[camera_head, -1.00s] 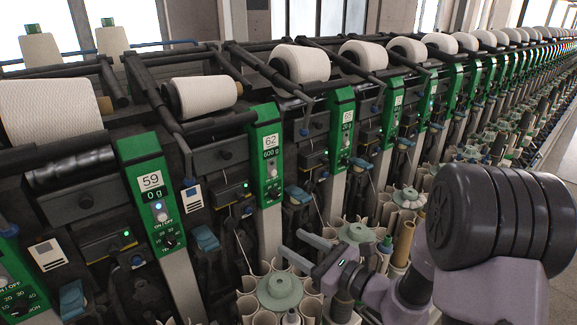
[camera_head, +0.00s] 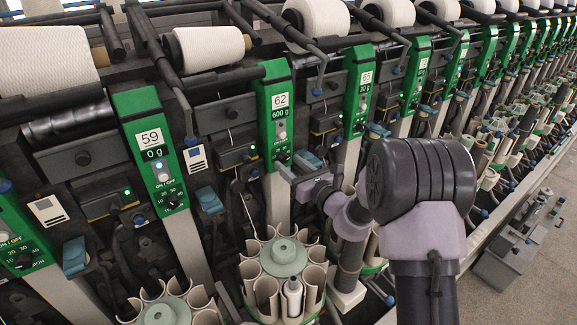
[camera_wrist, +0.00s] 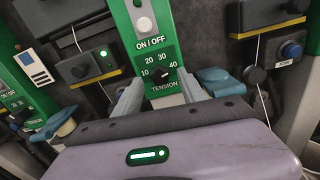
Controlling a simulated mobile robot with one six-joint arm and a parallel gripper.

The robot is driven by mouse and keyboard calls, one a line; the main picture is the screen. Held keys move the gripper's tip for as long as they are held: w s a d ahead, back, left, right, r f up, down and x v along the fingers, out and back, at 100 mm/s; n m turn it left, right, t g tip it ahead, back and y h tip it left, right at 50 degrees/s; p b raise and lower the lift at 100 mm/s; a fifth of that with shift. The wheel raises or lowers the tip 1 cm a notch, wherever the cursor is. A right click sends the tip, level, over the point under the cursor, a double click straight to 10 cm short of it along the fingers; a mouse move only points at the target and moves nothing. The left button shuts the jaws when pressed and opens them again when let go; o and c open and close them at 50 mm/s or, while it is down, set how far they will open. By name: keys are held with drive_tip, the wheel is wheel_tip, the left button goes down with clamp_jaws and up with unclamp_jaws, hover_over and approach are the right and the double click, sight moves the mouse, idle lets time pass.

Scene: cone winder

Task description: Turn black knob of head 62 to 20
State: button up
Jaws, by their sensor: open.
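The green panel of head 62 (camera_head: 272,105) shows the number 62 and a display of 600 g in the head view. Its black knob (camera_wrist: 158,76) shows in the wrist view, above the word TENSION, in a scale of 10, 20, 30 and 40. Its pointer is too small to read surely. My gripper (camera_wrist: 158,91) is open, with one finger to the left and one to the right, just below and in front of the knob. No contact shows. In the head view my gripper (camera_head: 291,166) is close to the panel's lower end.
The white ON/OFF button (camera_wrist: 144,25) is above the knob. Blue levers (camera_wrist: 221,80) flank the panel's lower end. The panel of head 59 (camera_head: 152,148) stands to the left and head 65 (camera_head: 359,92) to the right. A round bobbin magazine (camera_head: 284,258) stands below my gripper.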

drive_tip(key=shift+w+a, duration=0.35)
drive_tip(key=shift+w, duration=0.2)
clamp_jaws()
